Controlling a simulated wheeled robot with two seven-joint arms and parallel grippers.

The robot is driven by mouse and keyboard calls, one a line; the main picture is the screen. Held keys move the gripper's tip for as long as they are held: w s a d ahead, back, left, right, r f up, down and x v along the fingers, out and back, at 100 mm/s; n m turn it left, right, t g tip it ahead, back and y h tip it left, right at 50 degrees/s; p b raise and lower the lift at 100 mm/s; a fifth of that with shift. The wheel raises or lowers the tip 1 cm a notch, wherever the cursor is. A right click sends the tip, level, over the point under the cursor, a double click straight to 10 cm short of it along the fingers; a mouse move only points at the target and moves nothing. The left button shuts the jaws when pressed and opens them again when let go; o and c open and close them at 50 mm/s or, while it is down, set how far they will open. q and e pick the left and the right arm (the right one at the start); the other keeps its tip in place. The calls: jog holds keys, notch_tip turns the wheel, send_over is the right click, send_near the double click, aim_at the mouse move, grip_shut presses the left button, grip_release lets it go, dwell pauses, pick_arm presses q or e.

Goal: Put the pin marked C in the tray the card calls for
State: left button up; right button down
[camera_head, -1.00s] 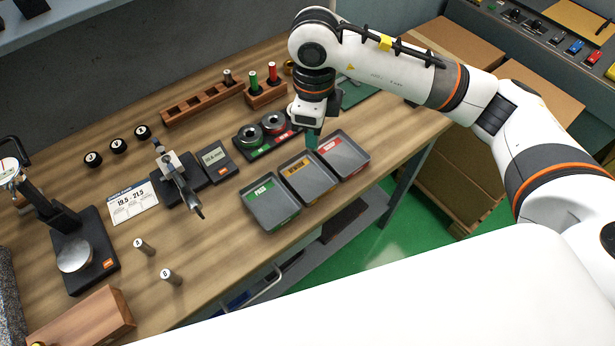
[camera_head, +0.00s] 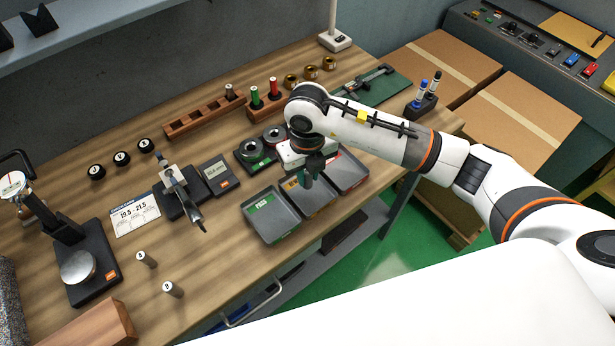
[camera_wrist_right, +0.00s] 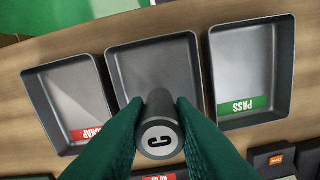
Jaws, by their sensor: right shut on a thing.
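My right gripper (camera_head: 306,178) is shut on the pin marked C (camera_wrist_right: 160,138), its lettered end facing the wrist camera. In the wrist view, the gripper's fingers (camera_wrist_right: 158,132) hold the pin over the near edge of the middle tray (camera_wrist_right: 155,70). The pass tray (camera_head: 271,222), with a green label, is left of the middle tray (camera_head: 322,208) in the head view. The red-labelled scrap tray (camera_head: 352,178) is on the right. The middle tray's orange label is mostly hidden. The card (camera_head: 137,214) reads 19.5 - 21.5. My left gripper is not in view.
Two more pins (camera_head: 147,260) (camera_head: 174,290) stand at the front left. A wooden rack (camera_head: 205,113) stands farther back. The table's front edge is just before the trays.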

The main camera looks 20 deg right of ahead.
aim_at(308, 181)
notch_tip(308, 181, down, 2)
jog(key=shift+f+p, duration=0.2)
jog(key=shift+p, duration=0.15)
jog(key=shift+f, duration=0.4)
jog(key=c, duration=1.2)
grip_release()
jog(key=shift+c, duration=0.2)
